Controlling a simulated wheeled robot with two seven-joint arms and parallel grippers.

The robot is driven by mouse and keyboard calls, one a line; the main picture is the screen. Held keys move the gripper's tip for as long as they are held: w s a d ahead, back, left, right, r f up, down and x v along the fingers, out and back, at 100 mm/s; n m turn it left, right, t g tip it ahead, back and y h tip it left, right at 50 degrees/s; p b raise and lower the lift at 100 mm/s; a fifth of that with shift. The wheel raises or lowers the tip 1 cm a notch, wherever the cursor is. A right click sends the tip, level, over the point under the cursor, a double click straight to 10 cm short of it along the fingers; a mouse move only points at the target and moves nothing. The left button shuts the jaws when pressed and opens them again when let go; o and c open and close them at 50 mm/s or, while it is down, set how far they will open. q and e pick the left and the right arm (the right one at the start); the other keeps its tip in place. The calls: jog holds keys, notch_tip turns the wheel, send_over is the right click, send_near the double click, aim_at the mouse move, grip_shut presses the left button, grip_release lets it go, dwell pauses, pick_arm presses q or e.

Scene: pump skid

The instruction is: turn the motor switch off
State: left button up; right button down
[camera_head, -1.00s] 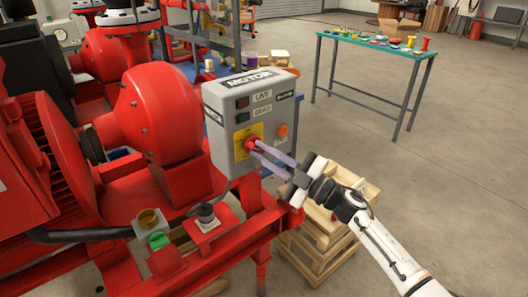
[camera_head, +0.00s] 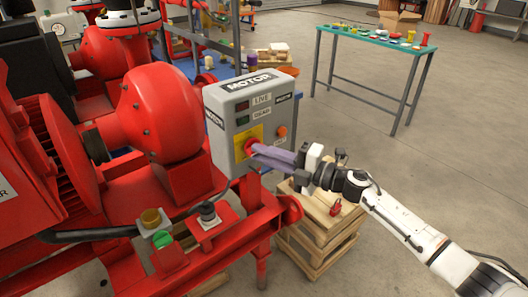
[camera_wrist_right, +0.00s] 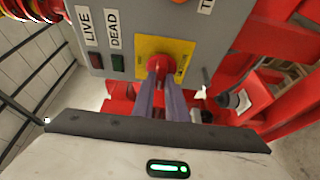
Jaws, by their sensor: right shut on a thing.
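The motor control box (camera_head: 222,150) is grey, labelled MOTOR, and stands on the red skid. Its red rotary switch (camera_head: 250,145) sits on a yellow plate (camera_head: 240,138) and is partly covered by my fingers. My right gripper (camera_head: 256,149) is shut on the switch, its purple fingers reaching in from the right. In the right wrist view the fingers (camera_wrist_right: 161,82) meet the red knob (camera_wrist_right: 154,62), and the box face looks turned, with its labels running upright. The red LIVE lamp (camera_wrist_right: 96,60) and green DEAD lamp (camera_wrist_right: 118,62) both look dark. My left gripper is not in view.
An orange button (camera_head: 282,132) is right of the switch. A red pump and motor (camera_head: 160,115) fill the left. Wooden pallets (camera_head: 315,235) with a red padlock-like item (camera_head: 336,209) stand below my right arm. A green-topped table (camera_head: 375,40) is behind; open floor lies right.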

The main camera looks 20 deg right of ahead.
jog(key=shift+f, duration=0.1)
dwell(0.4)
jog(key=c, duration=1.8)
grip_release()
jog(key=shift+o, duration=0.2)
jog(key=b+v, duration=0.1)
jog(key=v, duration=0.9)
jog(key=shift+d, duration=0.15)
jog(key=shift+s, duration=0.1)
